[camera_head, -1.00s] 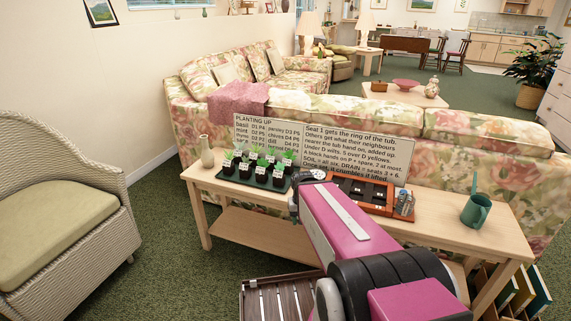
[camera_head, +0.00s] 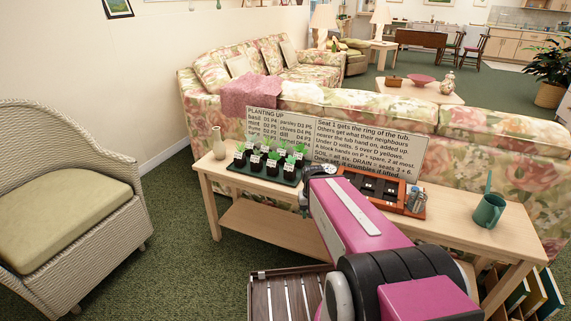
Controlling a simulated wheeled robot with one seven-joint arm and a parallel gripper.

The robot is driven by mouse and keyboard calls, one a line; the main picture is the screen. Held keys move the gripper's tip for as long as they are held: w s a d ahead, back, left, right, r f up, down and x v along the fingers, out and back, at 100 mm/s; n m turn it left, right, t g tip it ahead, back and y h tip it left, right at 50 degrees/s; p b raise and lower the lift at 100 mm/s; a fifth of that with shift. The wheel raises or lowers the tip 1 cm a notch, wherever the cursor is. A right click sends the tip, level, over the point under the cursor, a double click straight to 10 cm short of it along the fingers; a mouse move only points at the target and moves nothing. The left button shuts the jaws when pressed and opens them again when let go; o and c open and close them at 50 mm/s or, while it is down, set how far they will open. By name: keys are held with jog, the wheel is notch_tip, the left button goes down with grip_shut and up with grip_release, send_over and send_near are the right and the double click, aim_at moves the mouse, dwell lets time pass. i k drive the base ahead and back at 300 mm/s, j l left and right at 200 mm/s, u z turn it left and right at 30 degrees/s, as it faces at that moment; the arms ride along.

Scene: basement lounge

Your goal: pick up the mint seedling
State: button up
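Several green seedlings in black pots with white labels (camera_head: 268,163) stand in rows in a dark tray (camera_head: 262,182) on the left part of the wooden console table (camera_head: 455,205). The labels are too small to read, so I cannot tell which seedling is the mint. My pink arm reaches forward from the lower right, and its far end is just right of the tray. My gripper's fingers are hidden behind the arm. A sign headed "PLANTING UP" (camera_head: 337,140) stands behind the tray and lists mint among other herbs.
A beige vase (camera_head: 219,145) stands left of the tray. Right of my arm's end are an orange-brown box with dark compartments (camera_head: 372,186), small jars (camera_head: 416,202) and a green watering can (camera_head: 489,210). A floral sofa (camera_head: 470,145) backs the table. A wicker chair (camera_head: 70,190) stands left.

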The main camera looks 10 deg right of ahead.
aim_at(290, 172)
jog(key=l+z, duration=0.85)
jog(key=k, duration=0.05)
